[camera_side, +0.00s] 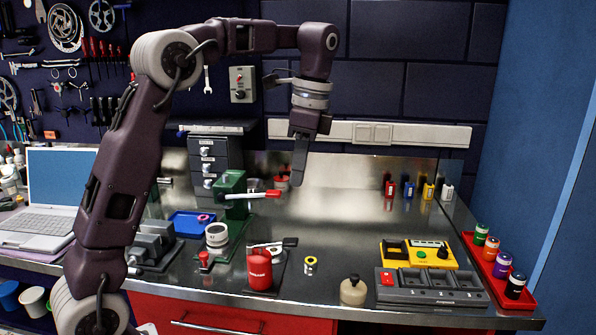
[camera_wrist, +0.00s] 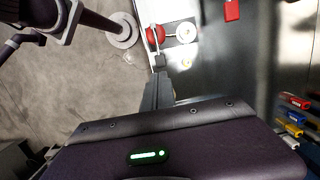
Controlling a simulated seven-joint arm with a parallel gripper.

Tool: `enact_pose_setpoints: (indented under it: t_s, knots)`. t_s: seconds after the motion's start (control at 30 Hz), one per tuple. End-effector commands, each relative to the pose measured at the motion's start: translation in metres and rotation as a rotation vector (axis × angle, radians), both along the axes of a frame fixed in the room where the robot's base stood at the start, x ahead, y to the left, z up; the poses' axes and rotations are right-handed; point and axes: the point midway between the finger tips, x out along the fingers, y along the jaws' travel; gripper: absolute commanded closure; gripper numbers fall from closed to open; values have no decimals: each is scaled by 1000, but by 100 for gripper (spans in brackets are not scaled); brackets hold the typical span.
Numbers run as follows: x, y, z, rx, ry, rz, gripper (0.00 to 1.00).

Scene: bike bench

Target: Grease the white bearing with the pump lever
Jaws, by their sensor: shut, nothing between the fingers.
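My gripper (camera_side: 298,180) points down in the side view, fingers shut and empty, above the middle of the bench and apart from the things below. The likely grease pump is a red can (camera_side: 259,272) on a dark base; a lever with a black handle (camera_side: 290,242) lies behind its top. I cannot tell for sure which is the white bearing. In the wrist view, my fingers (camera_wrist: 160,85) reach toward a red round shape (camera_wrist: 155,35) and a white round part (camera_wrist: 185,33).
A green press (camera_side: 235,195) with a red-tipped handle (camera_side: 266,194) stands left of my gripper. A blue tray (camera_side: 190,223), a beige pot (camera_side: 353,291), a yellow box (camera_side: 420,253), a grey caddy (camera_side: 432,285) and a red tray (camera_side: 515,295) surround it.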

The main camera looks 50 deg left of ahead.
Motion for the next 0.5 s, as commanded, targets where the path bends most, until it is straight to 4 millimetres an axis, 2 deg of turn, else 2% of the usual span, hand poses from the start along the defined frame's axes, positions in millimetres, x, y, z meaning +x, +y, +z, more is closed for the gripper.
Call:
enact_pose_setpoints:
  t_s: [0.27, 0.5]
  knots:
    - [-1, 1, 0, -4, -3, 0, 100]
    - [-24, 21, 11, -166, -160, 4, 100]
